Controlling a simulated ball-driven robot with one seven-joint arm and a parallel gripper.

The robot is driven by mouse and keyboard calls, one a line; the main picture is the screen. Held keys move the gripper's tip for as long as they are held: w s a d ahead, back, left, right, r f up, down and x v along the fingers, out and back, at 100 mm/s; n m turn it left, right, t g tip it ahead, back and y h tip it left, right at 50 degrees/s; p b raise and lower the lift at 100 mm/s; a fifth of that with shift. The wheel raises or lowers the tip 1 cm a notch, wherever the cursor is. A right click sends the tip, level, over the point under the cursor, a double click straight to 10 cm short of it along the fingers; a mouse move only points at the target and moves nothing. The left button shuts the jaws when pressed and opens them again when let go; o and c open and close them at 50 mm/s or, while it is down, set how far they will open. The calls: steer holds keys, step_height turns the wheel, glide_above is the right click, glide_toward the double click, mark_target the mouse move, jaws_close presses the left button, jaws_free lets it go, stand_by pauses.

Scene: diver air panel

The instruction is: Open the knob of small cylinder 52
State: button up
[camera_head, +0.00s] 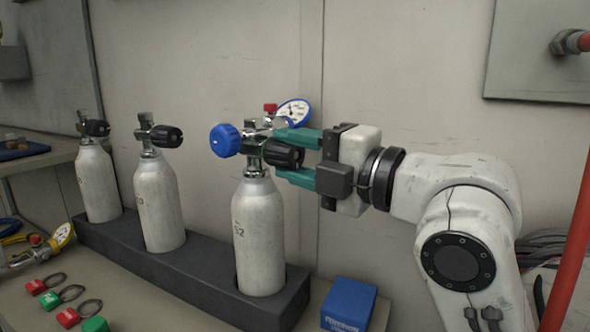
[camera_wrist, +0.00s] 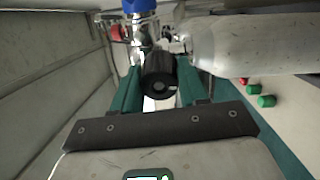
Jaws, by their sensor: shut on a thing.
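Small cylinder 52 (camera_head: 259,225) is a white bottle with "52" on its side, upright in the dark rack on the right. Its black ribbed knob (camera_head: 283,154) points right from the valve on top. My gripper (camera_head: 297,156), with green fingers, reaches in from the right and is shut on the black knob, one finger on each side. In the wrist view the knob (camera_wrist: 159,78) lies between the two fingers. A blue knob (camera_head: 225,140) and a white gauge (camera_head: 294,112) sit on the fitting at the same valve. The knob's turn position cannot be told.
Two more white cylinders with black knobs stand left in the rack (camera_head: 180,272): a middle one (camera_head: 160,205) and a far one (camera_head: 97,183). A blue box (camera_head: 348,304) lies right of the rack. Red and green tagged rings (camera_head: 70,294) lie front left. A wall is close behind.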

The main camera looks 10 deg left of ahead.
steer(key=shift+f+n+b, duration=0.15)
steer(key=shift+n+b, duration=0.15)
steer(key=shift+n, duration=0.3)
steer(key=o, duration=1.1)
steer(key=shift+c, duration=0.2)
steer(key=shift+d, duration=0.1)
steer(key=p+v, duration=0.2)
steer(key=v, duration=0.8)
steer(key=shift+s+d, duration=0.2)
